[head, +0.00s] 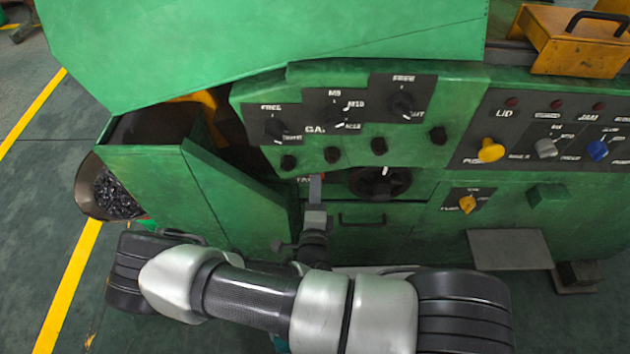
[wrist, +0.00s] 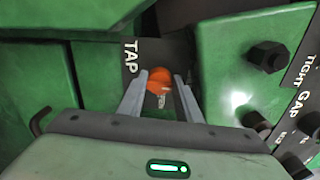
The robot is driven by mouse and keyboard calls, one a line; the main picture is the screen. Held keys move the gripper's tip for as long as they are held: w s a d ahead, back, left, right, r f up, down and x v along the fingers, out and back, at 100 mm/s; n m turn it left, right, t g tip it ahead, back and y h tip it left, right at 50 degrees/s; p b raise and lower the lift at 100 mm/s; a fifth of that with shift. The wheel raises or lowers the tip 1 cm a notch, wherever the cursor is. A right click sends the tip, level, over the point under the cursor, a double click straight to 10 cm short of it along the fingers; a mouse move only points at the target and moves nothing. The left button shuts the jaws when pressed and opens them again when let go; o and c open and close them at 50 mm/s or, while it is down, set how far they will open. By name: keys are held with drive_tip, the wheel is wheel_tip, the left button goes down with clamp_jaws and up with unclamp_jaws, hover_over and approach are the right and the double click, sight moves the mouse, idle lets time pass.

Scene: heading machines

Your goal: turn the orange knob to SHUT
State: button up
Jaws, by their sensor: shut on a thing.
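The orange knob (wrist: 160,80) shows in the wrist view between the two fingers of my gripper (wrist: 161,92), on a dark plate (wrist: 131,58) lettered TAP. My gripper is shut on the knob, with one finger on each side of it. A pale mark shows on the knob's near side. I cannot read a SHUT mark in either view.
A dark round handwheel (head: 380,183) sits just right of my gripper in the head view. Black dials (head: 276,128) and bolts are above. A yellow knob (head: 491,150), grey knob and blue knob are at right. An open green panel (head: 235,195) stands close on the left.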

drive_tip(key=shift+n, duration=0.3)
drive_tip(key=o, duration=1)
drive_tip(key=shift+o, duration=0.2)
drive_tip(key=s, duration=1.7)
drive_tip(key=shift+s+a, duration=0.2)
drive_tip(key=shift+a, duration=0.05)
